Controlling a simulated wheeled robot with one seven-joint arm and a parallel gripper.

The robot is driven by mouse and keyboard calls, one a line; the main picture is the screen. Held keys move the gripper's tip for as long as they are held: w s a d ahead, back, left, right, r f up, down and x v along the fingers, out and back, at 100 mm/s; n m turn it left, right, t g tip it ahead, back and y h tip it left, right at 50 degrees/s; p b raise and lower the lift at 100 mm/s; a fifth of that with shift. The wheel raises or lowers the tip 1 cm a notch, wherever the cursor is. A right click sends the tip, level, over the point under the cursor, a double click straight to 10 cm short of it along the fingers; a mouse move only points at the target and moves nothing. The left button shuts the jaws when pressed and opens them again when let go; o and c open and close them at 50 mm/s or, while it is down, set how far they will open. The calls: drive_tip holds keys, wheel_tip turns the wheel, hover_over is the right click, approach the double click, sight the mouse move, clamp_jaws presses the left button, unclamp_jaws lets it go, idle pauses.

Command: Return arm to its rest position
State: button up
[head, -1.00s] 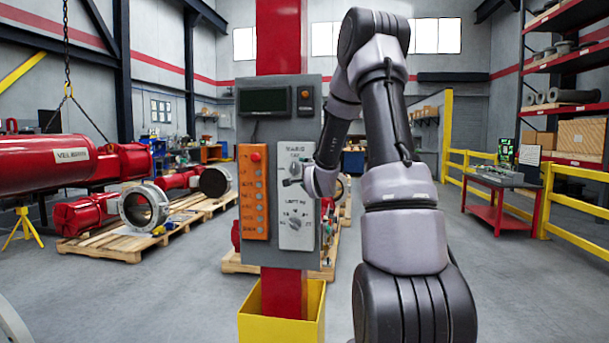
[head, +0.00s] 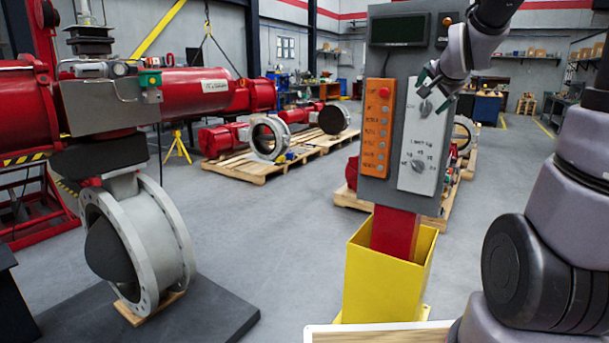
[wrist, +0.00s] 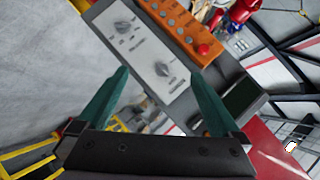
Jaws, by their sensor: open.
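My gripper (head: 434,82) is in front of the upper right part of the control panel (head: 372,203) in the head view. In the wrist view my gripper (wrist: 160,85) has its two green fingers spread wide with nothing between them. Beyond the fingertips is the white switch plate (wrist: 150,48) with two dark knobs. The upper knob (wrist: 162,69) appears between the fingers, apart from them. In the head view the lower knob (head: 418,166) shows clear of the arm. My arm rises at the right edge, and its middle part is out of the frame.
The panel stands on a red post in a yellow base (head: 385,285). An orange button strip (head: 377,128) is on its left. A large grey valve (head: 140,245) with a red actuator stands at the left on a dark plate (head: 215,315). Open floor lies between.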

drive_tip(key=s+a+n+g+y, duration=0.1)
drive_tip(key=s+a+n, duration=0.3)
drive_tip(key=s, duration=0.9)
drive_tip(key=s+a+f+n+g+y, duration=0.1)
drive_tip(key=s+a+n+g, duration=0.3)
drive_tip(key=s, duration=0.8)
drive_tip(key=shift+s+a+y, duration=0.4)
drive_tip(key=shift+y, duration=0.4)
drive_tip(key=shift+f, duration=0.1)
